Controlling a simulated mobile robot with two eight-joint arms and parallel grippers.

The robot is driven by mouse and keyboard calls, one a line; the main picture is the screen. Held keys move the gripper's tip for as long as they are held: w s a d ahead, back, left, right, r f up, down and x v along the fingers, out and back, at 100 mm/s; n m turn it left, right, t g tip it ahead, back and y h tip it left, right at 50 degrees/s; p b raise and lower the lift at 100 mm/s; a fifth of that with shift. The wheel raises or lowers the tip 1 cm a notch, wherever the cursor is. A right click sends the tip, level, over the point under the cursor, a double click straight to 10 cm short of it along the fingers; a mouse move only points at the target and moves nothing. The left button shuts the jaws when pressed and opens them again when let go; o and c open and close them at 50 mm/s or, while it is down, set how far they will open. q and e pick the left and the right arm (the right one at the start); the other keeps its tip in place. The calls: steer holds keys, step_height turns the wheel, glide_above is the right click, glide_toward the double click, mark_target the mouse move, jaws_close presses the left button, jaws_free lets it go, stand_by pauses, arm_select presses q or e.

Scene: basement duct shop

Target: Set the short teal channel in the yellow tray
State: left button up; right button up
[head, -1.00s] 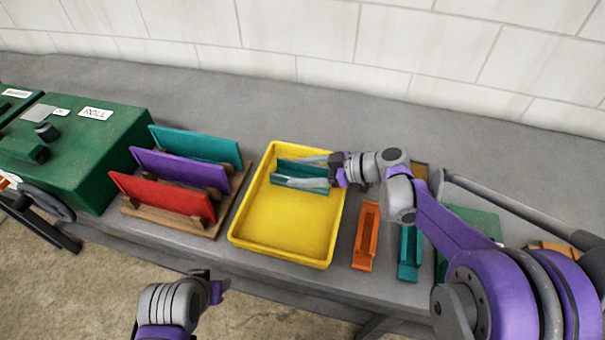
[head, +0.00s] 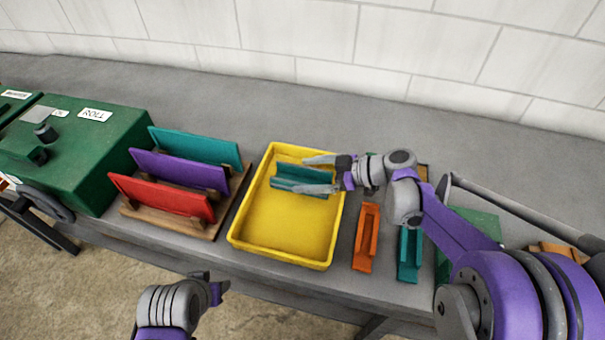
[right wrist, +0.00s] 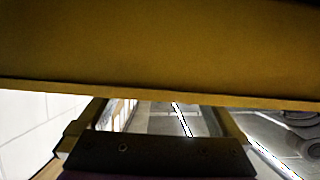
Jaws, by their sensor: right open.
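A teal channel (head: 297,180) lies in the far part of the yellow tray (head: 245,248), roughly level. My right gripper (head: 319,174) is open over the tray, its two fingers apart, one on the far side of the channel and one on the near side. I cannot tell whether either finger touches it. A second teal channel (head: 409,252) lies on the bench to the right of the tray. My left gripper (head: 217,286) is at the bottom, in front of the bench; its jaw opening is unclear. A yellow-brown surface fills the top of the right wrist view.
An orange channel (head: 366,238) lies between the tray and the second teal channel. Left of the tray, a wooden rack (head: 203,228) holds red, purple and teal plates upright. A green machine (head: 95,150) stands further left. Bench behind the tray is clear.

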steer(key=v, duration=1)
steer(key=shift+d, duration=0.1)
